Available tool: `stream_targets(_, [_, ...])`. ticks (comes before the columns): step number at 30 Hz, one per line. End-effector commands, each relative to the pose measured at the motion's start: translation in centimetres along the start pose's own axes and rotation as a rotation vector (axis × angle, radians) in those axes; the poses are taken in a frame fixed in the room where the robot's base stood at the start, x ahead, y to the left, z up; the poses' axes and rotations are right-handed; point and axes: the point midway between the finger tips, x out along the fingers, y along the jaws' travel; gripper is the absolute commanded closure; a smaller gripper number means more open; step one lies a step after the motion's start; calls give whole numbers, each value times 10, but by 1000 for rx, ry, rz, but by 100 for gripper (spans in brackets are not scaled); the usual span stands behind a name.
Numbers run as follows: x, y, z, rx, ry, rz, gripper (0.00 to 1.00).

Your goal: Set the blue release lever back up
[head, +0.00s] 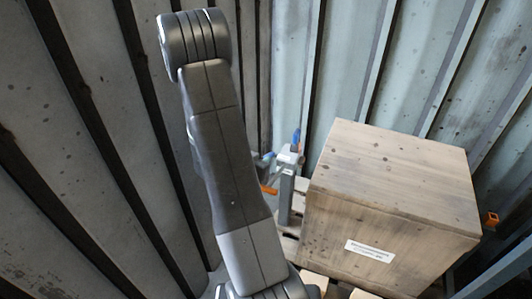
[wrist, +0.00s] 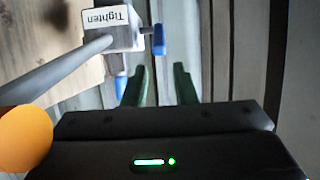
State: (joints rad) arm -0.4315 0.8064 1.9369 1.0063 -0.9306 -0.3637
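The blue release lever (wrist: 160,40) sits on a thin pin at the side of a white block labelled "Tighten" (wrist: 110,27), whose text appears upside down. In the head view a blue piece (head: 296,137) shows at the top of the white mechanism; its exact tilt is too small to judge. My gripper (wrist: 160,82) is open and empty, its two green fingers apart. In the wrist view the lever appears just beyond the gap between the fingertips, not between them. In the head view my arm hides the gripper.
A grey bar with an orange end (wrist: 25,138) runs from the block; the orange part also shows in the head view (head: 268,189). A large wooden crate (head: 390,190) stands right of the grey post (head: 286,200). Corrugated metal walls (head: 335,60) stand close behind and at left.

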Motion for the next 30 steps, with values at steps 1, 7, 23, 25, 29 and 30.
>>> stream_targets(1, [-14, -1, -3, -2, 0, -4, 75])
stream_targets(7, [-50, -1, -2, 0, 1, -2, 75])
stream_targets(23, [-66, 0, 0, 0, 0, 1, 80])
stream_targets(25, [-66, -1, 0, -4, -7, -7, 94])
stream_targets(29, [-62, -13, 5, -43, -65, -78, 100])
stream_targets(30, [-60, -20, 8, -66, -99, -116, 100])
